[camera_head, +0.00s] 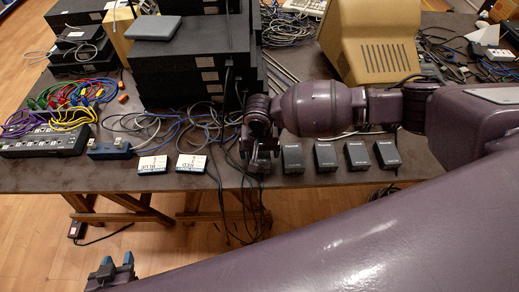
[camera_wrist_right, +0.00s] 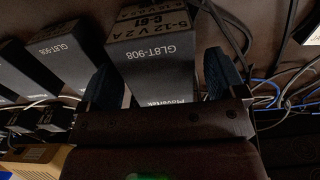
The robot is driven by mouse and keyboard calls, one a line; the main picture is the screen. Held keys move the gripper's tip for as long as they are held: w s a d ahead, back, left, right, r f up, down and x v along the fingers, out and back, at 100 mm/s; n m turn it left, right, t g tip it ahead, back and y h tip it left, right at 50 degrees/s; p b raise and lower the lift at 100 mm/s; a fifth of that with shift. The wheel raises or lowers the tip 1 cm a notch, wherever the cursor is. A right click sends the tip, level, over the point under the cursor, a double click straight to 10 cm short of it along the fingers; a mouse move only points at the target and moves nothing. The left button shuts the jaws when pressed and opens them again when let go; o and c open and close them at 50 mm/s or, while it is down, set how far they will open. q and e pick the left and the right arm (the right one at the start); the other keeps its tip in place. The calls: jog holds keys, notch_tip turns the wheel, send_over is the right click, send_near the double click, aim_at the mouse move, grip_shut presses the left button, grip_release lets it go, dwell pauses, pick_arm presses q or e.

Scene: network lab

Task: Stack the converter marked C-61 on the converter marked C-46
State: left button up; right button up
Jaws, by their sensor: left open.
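The converter marked C-61 (camera_wrist_right: 150,60) is a dark box with a pale label. In the right wrist view it lies between the two fingers of my right gripper (camera_wrist_right: 165,82). Whether both fingers press on it is unclear. In the head view the right gripper (camera_head: 260,160) is at the table's front edge, left of a row of several black converters, and hides most of the C-61 converter. The row includes converters (camera_head: 292,158), (camera_head: 326,156); no C-46 mark is readable. My left gripper (camera_head: 115,270) is open and empty, low in front of the table.
Two white labelled boxes (camera_head: 190,163) lie left of the right gripper. Cables (camera_head: 215,118) tangle behind them, and some hang over the table edge. A power strip (camera_head: 42,141), black equipment stack (camera_head: 190,70) and beige case (camera_head: 370,50) stand around. Bare table shows at the front left.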

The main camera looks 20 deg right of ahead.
notch_tip(320, 180, up, 12)
jog(key=p, duration=0.2)
jog(key=shift+r, duration=0.15)
dwell(0.5)
dwell(0.4)
